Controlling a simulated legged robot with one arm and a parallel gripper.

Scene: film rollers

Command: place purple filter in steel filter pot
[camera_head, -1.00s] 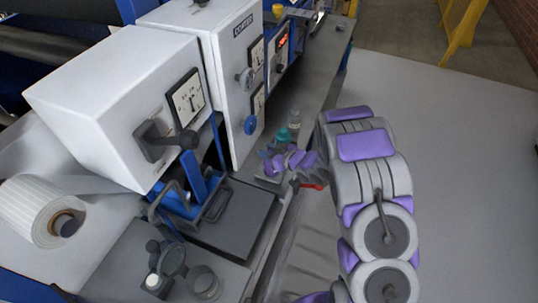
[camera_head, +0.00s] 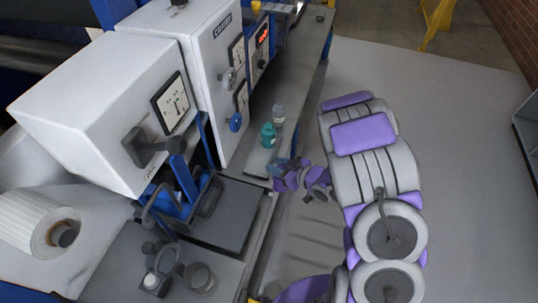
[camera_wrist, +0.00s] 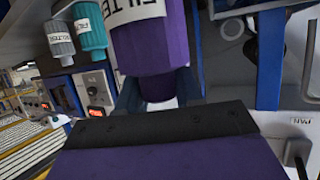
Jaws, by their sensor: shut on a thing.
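The purple filter (camera_wrist: 158,48) with a white "FILTER" label fills the upper middle of the wrist view. My gripper (camera_wrist: 160,88) is shut on its narrower lower end, a finger on each side. In the head view my gripper (camera_head: 297,178) is at the bench's right edge, just in front of the teal and grey filters; the purple filter is hard to make out there. A small grey round pot (camera_head: 199,279), which looks like the steel filter pot, stands at the bottom of the head view, left of and nearer than my gripper. Its inside is not clear.
A teal filter (camera_head: 268,135) and a grey filter (camera_head: 278,116) stand on the bench ledge. A dark flat plate (camera_head: 228,215) lies between my gripper and the pot. White machine boxes (camera_head: 110,110) rise at left. The floor at right is clear.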

